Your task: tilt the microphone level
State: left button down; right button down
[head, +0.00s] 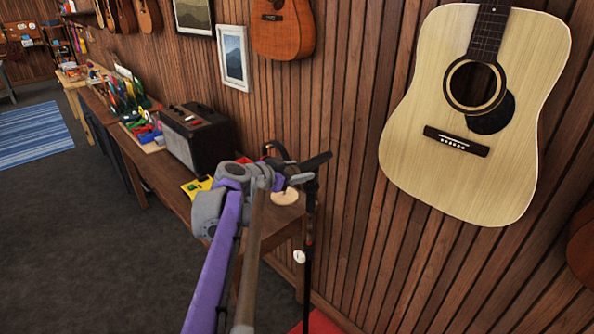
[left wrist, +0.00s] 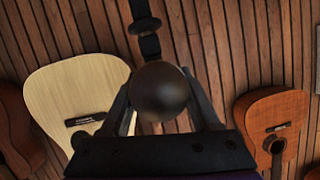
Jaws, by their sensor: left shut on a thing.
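The black microphone (head: 318,160) sits at the top of a thin dark stand (head: 308,240) near the wooden wall. It lies near level, its right end a little higher than its left. My left gripper (head: 288,167) comes in from the left and is shut on the microphone's left end. In the left wrist view, a round dark microphone head (left wrist: 160,90) lies between the two fingers, and a dark stand part (left wrist: 145,25) shows beyond it. The fingers hide part of the microphone in the head view. My right gripper is not in view.
A wooden bench (head: 170,190) along the wall holds a dark amplifier (head: 198,137) and several small coloured items. A pale guitar (head: 462,120) hangs on the wall at right. Open grey floor (head: 80,240) lies at left.

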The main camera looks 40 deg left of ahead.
pick_arm(q)
jog(key=shift+c, duration=1.8)
grip_release()
jog(key=shift+d, duration=0.2)
jog(key=shift+s+a+r, duration=0.1)
jog(key=shift+s+r, duration=0.1)
jog(key=shift+s, duration=0.2)
jog(key=v, duration=1)
jog(key=shift+w, duration=0.1)
